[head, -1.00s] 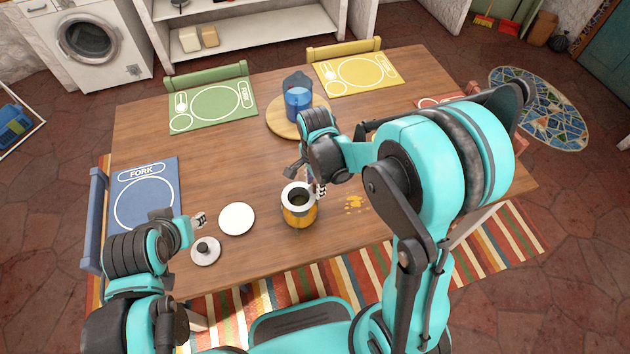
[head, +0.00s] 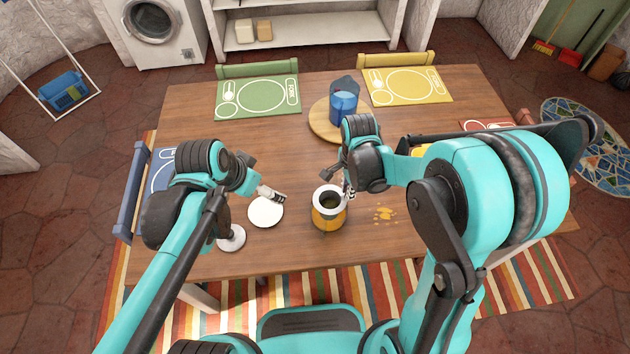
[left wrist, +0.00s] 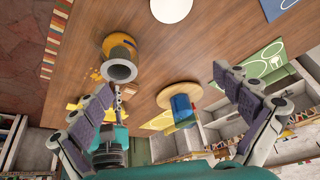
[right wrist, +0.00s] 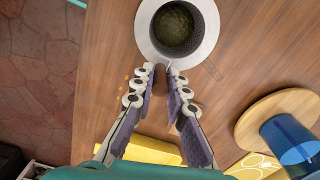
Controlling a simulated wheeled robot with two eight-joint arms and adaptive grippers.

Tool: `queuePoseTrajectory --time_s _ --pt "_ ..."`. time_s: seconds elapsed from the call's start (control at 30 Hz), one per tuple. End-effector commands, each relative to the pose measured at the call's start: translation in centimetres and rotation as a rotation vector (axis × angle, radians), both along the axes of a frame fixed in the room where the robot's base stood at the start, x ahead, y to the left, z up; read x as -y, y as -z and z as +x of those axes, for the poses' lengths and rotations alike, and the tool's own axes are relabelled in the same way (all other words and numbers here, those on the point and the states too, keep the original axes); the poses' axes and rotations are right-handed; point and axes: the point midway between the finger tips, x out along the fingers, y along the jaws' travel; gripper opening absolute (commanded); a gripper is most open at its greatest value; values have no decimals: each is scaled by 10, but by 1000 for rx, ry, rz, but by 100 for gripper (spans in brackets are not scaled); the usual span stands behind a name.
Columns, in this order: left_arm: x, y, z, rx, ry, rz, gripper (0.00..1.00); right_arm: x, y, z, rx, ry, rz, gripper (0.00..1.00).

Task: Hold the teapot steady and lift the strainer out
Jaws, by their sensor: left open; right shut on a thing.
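The orange-yellow teapot (head: 329,219) stands upright near the table's front edge. My left gripper (head: 264,184) is open and empty, left of the teapot and above the table. In the left wrist view the teapot (left wrist: 113,42) and strainer rim (left wrist: 120,73) lie towards the left finger.
A white plate (head: 265,213) lies left of the teapot. A pale lid (head: 232,240) lies farther left, partly behind my left arm. A blue jug (head: 343,105) stands on a round wooden board (head: 320,125) behind. Orange spots (head: 385,214) mark the table at right.

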Motion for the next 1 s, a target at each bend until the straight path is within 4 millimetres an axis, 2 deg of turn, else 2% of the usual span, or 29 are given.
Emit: queuePoseTrajectory --time_s 0.03,0.2,0.43,0.6,0.77,1.0 --pt "14 5 9 -16 85 6 100 0 0 0 0 0 0 0" --pt "59 26 28 -56 385 20 100 0 0 0 0 0 0 0" --pt "109 57 41 -76 717 13 100 0 0 0 0 0 0 0" --pt "126 70 43 -77 840 4 100 0 0 0 0 0 0 0" --pt "133 80 44 -76 872 3 100 0 0 0 0 0 0 0" --pt "149 118 45 -77 872 3 100 0 0 0 0 0 0 0"
